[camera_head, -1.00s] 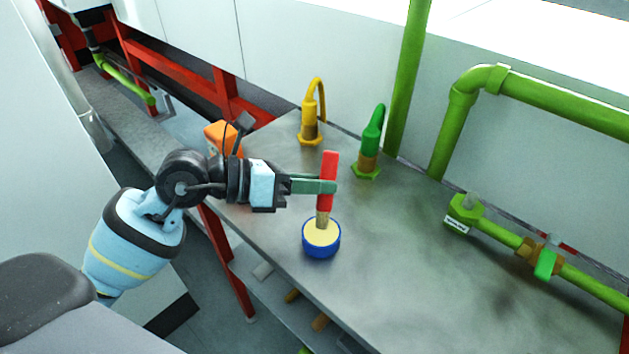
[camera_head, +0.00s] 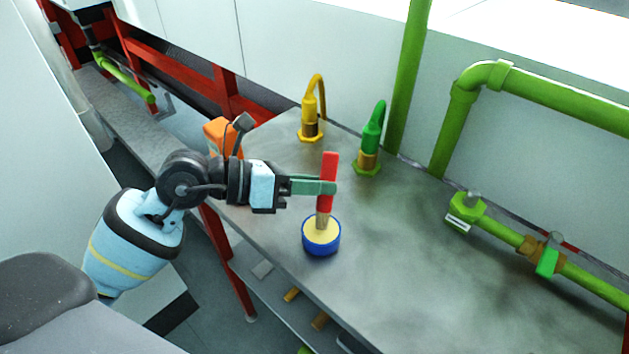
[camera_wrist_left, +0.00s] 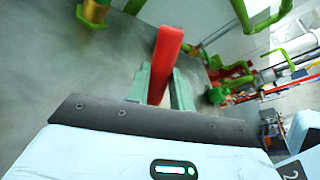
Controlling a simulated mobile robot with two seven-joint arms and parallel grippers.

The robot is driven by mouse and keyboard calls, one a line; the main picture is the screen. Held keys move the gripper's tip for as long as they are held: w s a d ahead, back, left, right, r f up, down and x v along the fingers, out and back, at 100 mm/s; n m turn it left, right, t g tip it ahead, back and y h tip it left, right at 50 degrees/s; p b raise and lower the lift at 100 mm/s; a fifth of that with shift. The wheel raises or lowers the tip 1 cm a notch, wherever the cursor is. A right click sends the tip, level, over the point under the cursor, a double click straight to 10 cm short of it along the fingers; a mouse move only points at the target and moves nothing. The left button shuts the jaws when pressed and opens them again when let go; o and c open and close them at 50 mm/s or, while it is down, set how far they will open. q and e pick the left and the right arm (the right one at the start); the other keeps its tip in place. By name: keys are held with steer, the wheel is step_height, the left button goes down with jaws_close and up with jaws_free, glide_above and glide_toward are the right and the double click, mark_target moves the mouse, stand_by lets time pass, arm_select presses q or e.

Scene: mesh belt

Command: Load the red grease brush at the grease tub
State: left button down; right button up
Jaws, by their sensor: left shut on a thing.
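The red grease brush (camera_head: 329,168) is upright, its brown lower end over the grease tub. My left gripper (camera_head: 328,187) is shut on its red handle, coming in from the left. The blue grease tub (camera_head: 321,246) with pale yellow grease stands on the metal table below the gripper. The brush's lower end meets the yellow surface in the picture; how deep it sits cannot be told. In the left wrist view the red handle (camera_wrist_left: 166,55) stands between the green fingers, and the tub is hidden. My right gripper is not in view.
A yellow hooked fitting (camera_head: 311,118) and a green one (camera_head: 370,145) stand at the table's back. Green pipes (camera_head: 497,228) with a valve run along the right. An orange object (camera_head: 222,137) is behind my left arm. The table (camera_head: 420,285) is clear right of the tub.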

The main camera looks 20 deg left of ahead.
arm_select(q)
steer(key=shift+f, duration=0.35)
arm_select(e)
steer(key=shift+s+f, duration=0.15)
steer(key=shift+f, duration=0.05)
arm_select(q)
steer(key=shift+f, duration=0.2)
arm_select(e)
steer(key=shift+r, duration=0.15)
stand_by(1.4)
